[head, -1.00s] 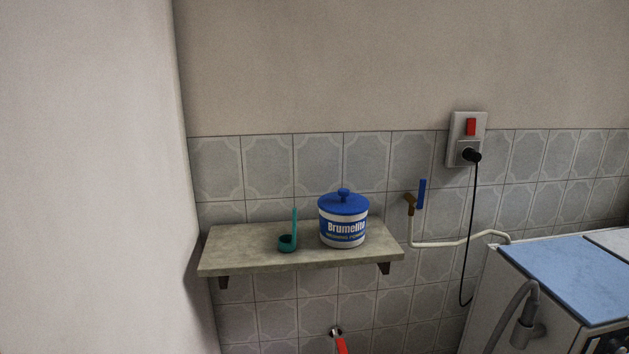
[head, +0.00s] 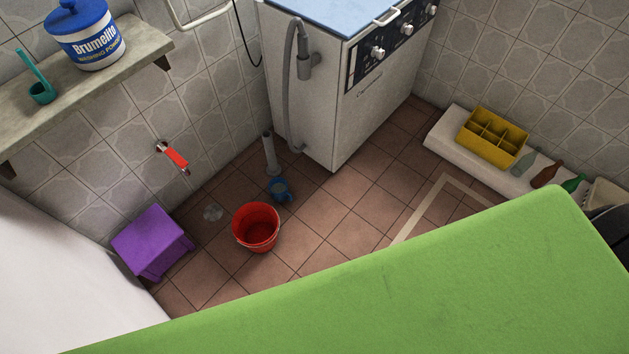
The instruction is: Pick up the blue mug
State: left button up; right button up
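A small blue mug (head: 279,189) stands on the tiled floor in the head view. It is just behind and to the right of a red bucket (head: 256,228), near the foot of a grey standpipe. Its handle seems to be on its right side. Neither of my grippers shows in the head view.
A large green surface (head: 420,280) fills the near foreground. A purple stool (head: 152,241) stands left of the bucket, and a washing machine (head: 335,90) stands behind the mug. A ledge at right holds a yellow crate (head: 492,137) and several bottles. The floor right of the mug is clear.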

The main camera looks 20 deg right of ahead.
aim_at(278, 186)
jog(key=z, duration=0.2)
jog(key=i+l, duration=0.2)
jog(key=l, duration=0.15)
jog(key=i+l+u, duration=0.15)
jog(key=l, duration=0.2)
jog(key=i+l, duration=0.2)
jog(key=l, duration=0.2)
jog(key=i+l+u, duration=0.15)
jog(key=l, duration=0.2)
